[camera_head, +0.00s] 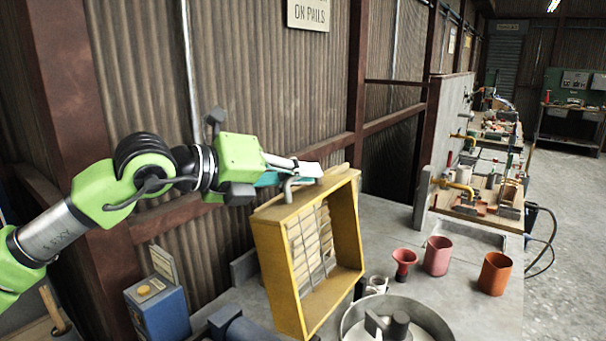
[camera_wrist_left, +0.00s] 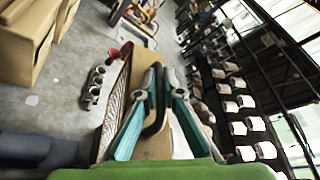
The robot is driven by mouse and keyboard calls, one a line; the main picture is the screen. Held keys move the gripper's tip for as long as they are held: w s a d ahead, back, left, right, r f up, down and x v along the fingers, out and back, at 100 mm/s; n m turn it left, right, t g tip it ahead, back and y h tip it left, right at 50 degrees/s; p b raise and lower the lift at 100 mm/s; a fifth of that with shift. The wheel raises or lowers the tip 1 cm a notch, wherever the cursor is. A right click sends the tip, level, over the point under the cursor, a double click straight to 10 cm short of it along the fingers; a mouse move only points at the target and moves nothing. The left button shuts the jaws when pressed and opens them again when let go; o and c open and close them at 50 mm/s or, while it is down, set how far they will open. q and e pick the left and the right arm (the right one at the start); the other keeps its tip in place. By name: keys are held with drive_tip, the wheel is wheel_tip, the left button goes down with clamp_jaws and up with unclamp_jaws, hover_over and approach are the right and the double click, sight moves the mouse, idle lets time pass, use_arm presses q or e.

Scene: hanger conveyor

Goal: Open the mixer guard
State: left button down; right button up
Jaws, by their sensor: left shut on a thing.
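The mixer guard (camera_head: 267,245) is a yellow box-like frame with a wire mesh, standing tilted up on the grey bench in the head view. The mixer's round metal pan (camera_head: 352,325) shows at the bottom edge, in front of it. My left gripper (camera_head: 312,172) is at the guard's top edge. In the left wrist view, the teal fingers of my left gripper (camera_wrist_left: 158,85) are shut around a dark bent handle (camera_wrist_left: 155,118) on the guard's tan top face (camera_wrist_left: 150,62). The fingers partly hide the handle. My right gripper is not in view.
A red funnel-like cup (camera_head: 404,262), a pink cup (camera_head: 438,256) and an orange cup (camera_head: 496,274) stand on the bench (camera_head: 385,222) right of the guard. A blue box with a yellow button (camera_head: 155,303) is at the left. A corrugated wall rises behind.

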use_arm(q)
drive_tip(key=s+d+r+m+y+b, duration=0.1)
drive_tip(key=s+d+m+b, duration=0.1)
drive_tip(key=s+d+b, duration=0.2)
drive_tip(key=shift+d+r+b, duration=0.2)
drive_tip(key=shift+d+b, duration=0.65)
drive_tip(key=c, duration=2.4)
unclamp_jaws()
drive_tip(key=shift+c, duration=0.2)
drive_tip(key=v, duration=1.2)
drive_tip(key=shift+s, duration=0.2)
